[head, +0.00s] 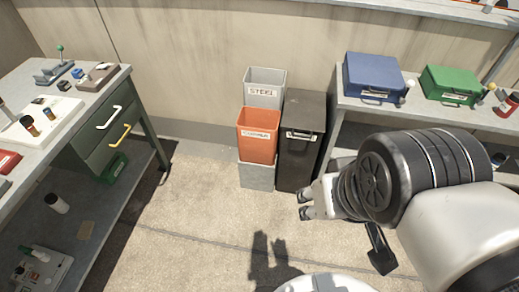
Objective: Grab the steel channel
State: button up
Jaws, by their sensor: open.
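I cannot make out a steel channel for certain in the head view. A grey bin (264,92) with a label reading "STEEL" stands by the wall. An orange bin (257,148) with a label too small to read is in front of it. My gripper (302,205) is open, with nothing seen between its fingers. It is over the floor, to the right of and nearer than the bins, and its arm reaches in from the right.
A workbench (88,112) with small parts and drawers is on the left. A dark bin (301,140) stands beside the orange one. A blue case (372,75) and a green case (449,84) sit on the right bench. The middle floor is clear.

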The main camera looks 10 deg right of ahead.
aim_at(502, 95)
jog(key=z, duration=1.85)
jog(key=i+l, duration=0.2)
jog(key=i, duration=0.3)
jog(key=i+l, duration=0.2)
jog(key=i, duration=0.25)
jog(key=i+l+u, duration=0.1)
jog(key=i, duration=0.4)
jog(key=i+l, duration=0.35)
jog(key=i, duration=0.15)
jog(key=i+l, duration=0.25)
jog(key=i, duration=0.2)
jog(key=i+l, duration=0.25)
jog(key=i, duration=0.25)
jog(key=i+l+u, duration=0.1)
jog(key=i, duration=0.4)
jog(key=l, duration=0.1)
